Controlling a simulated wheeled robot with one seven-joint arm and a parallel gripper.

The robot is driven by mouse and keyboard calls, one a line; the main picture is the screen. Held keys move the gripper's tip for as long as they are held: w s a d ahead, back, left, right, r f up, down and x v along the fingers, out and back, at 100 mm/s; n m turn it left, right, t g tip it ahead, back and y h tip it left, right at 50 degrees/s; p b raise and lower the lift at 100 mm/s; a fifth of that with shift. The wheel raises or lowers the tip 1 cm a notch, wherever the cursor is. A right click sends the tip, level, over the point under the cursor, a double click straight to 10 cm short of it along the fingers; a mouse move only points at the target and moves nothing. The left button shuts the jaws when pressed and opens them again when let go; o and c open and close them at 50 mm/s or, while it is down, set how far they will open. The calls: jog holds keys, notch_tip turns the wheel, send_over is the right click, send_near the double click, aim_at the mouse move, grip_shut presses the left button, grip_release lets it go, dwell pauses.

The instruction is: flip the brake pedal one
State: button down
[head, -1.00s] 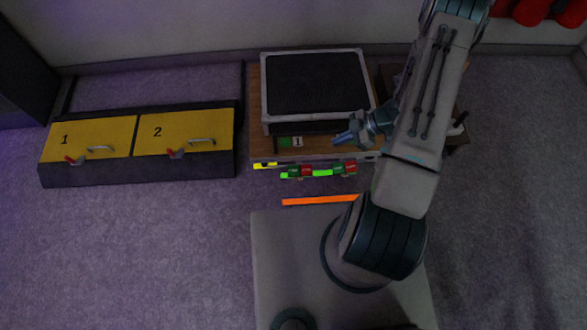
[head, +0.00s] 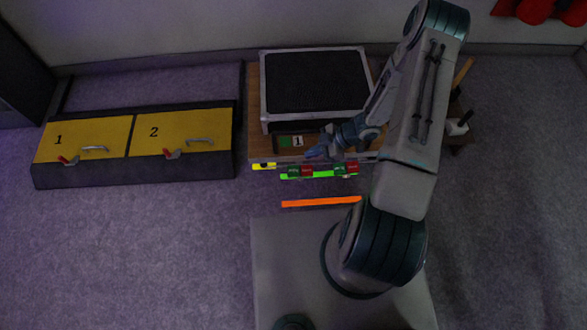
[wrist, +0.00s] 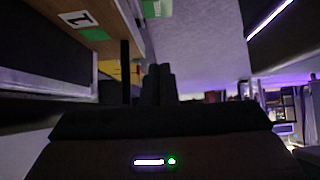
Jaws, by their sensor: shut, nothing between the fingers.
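My gripper (head: 314,153) is shut and empty, at the front edge of the wooden bench, just above the left red-and-green tabs. It also shows in the wrist view (wrist: 158,84), with its fingers together. A white label marked 1 (head: 298,141) sits beside a green patch on the bench front. The label shows at the top left of the wrist view (wrist: 75,18). Red-and-green tabs (head: 301,171), which may be the brake pedals, sit on a bright green strip under the bench edge. A second pair (head: 346,168) is to the right. I cannot tell their positions, or whether the gripper touches any.
A black-topped case (head: 315,82) with a pale frame stands on the bench (head: 255,110). Two yellow panels with handles and red levers, 1 (head: 85,139) and 2 (head: 182,132), are at the left. An orange bar (head: 320,202) lies in front. The floor between is clear.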

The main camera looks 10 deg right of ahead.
jog(key=b, duration=0.3)
send_over(294, 170)
notch_tip(294, 170, down, 6)
jog(key=shift+s+d+r, duration=0.1)
jog(key=shift+d+r, duration=0.05)
jog(key=shift+a+f+b, duration=0.15)
jog(key=shift+f+b, duration=0.15)
jog(key=shift+f, duration=0.35)
jog(key=shift+a+f+b, duration=0.15)
jog(key=shift+f+b, duration=0.1)
jog(key=shift+f, duration=0.35)
jog(key=shift+f+b, duration=0.35)
jog(key=shift+f, duration=0.4)
jog(key=shift+d, duration=0.1)
